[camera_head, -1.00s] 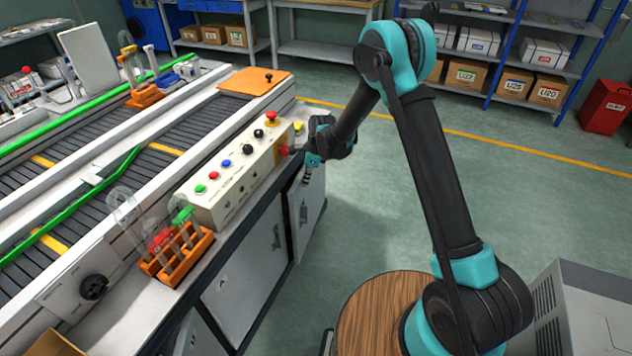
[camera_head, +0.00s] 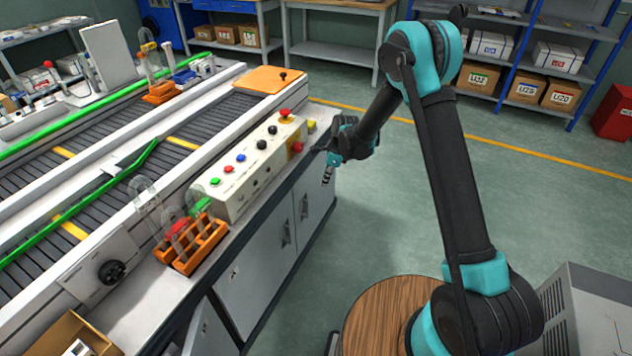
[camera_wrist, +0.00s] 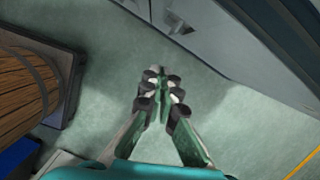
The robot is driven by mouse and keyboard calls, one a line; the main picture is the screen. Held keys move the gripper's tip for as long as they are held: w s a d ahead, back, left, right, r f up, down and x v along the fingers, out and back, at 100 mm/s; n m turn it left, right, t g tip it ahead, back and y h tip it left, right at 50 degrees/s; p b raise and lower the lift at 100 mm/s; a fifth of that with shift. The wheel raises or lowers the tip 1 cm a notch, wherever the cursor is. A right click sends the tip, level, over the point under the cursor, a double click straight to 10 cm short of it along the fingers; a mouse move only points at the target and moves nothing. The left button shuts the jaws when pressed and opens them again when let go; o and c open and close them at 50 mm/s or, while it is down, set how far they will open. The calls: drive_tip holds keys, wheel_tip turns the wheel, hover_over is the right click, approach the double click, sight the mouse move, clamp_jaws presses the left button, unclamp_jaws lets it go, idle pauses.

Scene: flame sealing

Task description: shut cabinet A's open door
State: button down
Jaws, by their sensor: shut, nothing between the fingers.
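The grey bench front (camera_head: 252,268) carries several cabinet doors with dark handles. The far-end door (camera_head: 313,208) looks about flush with the front in the head view; a small gap cannot be ruled out. A nearer panel (camera_head: 205,328) at the bottom left looks angled out from the front, partly cut off by the frame. No letter A is readable, so I cannot tell which is cabinet A. My gripper (camera_head: 327,178) is shut and empty, pointing down beside the bench's far corner. In the wrist view its fingertips (camera_wrist: 160,85) meet over the floor, apart from a grey panel with a handle (camera_wrist: 182,18).
A control box (camera_head: 250,165) with buttons and an orange tube rack (camera_head: 190,248) stand on the bench edge. My gripper is close to the bench corner. Green floor (camera_head: 400,220) is clear to the right. A round wooden top (camera_head: 385,320) is in front.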

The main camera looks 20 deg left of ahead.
drive_tip(key=v, duration=1)
drive_tip(key=s+d+r+n+t, duration=0.1)
drive_tip(key=s+d+r+n, duration=0.15)
drive_tip(key=d, duration=0.25)
drive_tip(key=s+d+r+n, duration=0.1)
drive_tip(key=d+r, duration=0.2)
drive_tip(key=d, duration=0.3)
drive_tip(key=s+d+r+n+t, duration=0.1)
drive_tip(key=s+d+r+n, duration=0.15)
drive_tip(key=d, duration=0.35)
drive_tip(key=s+d+r+n+t, duration=0.1)
drive_tip(key=s+d+n, duration=0.1)
drive_tip(key=s+d, duration=0.3)
drive_tip(key=s+d+f+n+t+h, duration=0.1)
drive_tip(key=s+d+f+n+h, duration=0.1)
drive_tip(key=s+d+n, duration=0.6)
drive_tip(key=s+d, duration=0.7)
drive_tip(key=shift+s+t+h, duration=0.25)
drive_tip(key=shift+t+h, duration=0.05)
drive_tip(key=shift+h, duration=0.1)
drive_tip(key=shift+d+f, duration=0.15)
